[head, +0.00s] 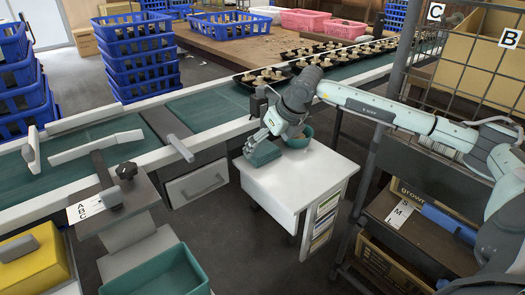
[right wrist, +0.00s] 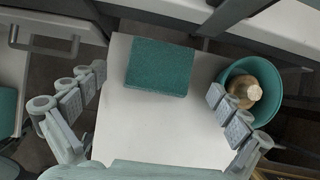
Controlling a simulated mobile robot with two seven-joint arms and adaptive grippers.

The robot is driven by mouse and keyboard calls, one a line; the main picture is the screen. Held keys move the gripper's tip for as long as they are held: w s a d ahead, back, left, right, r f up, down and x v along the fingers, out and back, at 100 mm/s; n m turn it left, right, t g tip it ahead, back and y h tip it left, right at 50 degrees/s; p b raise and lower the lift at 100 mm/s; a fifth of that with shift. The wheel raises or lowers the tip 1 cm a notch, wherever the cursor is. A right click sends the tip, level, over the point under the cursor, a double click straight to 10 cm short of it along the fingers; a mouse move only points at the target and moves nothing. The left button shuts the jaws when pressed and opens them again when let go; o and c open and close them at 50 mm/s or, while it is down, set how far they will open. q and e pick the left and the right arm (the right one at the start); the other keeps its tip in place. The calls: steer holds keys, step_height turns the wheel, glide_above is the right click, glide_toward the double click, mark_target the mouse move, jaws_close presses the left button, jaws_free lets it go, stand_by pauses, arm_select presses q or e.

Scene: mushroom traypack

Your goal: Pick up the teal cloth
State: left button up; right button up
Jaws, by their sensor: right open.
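The teal cloth (head: 263,154) is a folded, flat block on the white cabinet top (head: 307,180). In the right wrist view the cloth (right wrist: 160,67) lies near the cabinet's far edge, whole and unheld. My right gripper (head: 266,137) is over the cabinet, and in the head view it stands close to the cloth and partly in front of it. In the right wrist view its fingers (right wrist: 157,86) are spread wide, with the cloth ahead between them and nothing held. My left gripper is not in view.
A teal bowl (right wrist: 229,72) with a mushroom (right wrist: 247,92) stands right of the cloth, close to the right fingers. Behind the cabinet runs a green conveyor (head: 210,102) with black trays of mushrooms. A wire rack (head: 470,75) stands at the right.

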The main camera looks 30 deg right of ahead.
steer(key=shift+x, duration=1.1)
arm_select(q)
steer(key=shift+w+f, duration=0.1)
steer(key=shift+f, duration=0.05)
arm_select(e)
steer(key=c, duration=1.1)
steer(key=shift+c, duration=0.2)
steer(key=shift+r, duration=0.1)
step_height(320, 180, up, 4)
steer(key=shift+w+r, duration=0.1)
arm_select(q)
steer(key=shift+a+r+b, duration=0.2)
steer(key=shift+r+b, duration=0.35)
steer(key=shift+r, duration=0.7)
arm_select(e)
steer(key=s+a+r, duration=0.2)
steer(key=a+r, duration=0.4)
steer(key=a, duration=0.5)
steer(key=shift+s+a+r, duration=0.25)
steer(key=shift+s+r, duration=0.05)
steer(key=shift+r, duration=0.05)
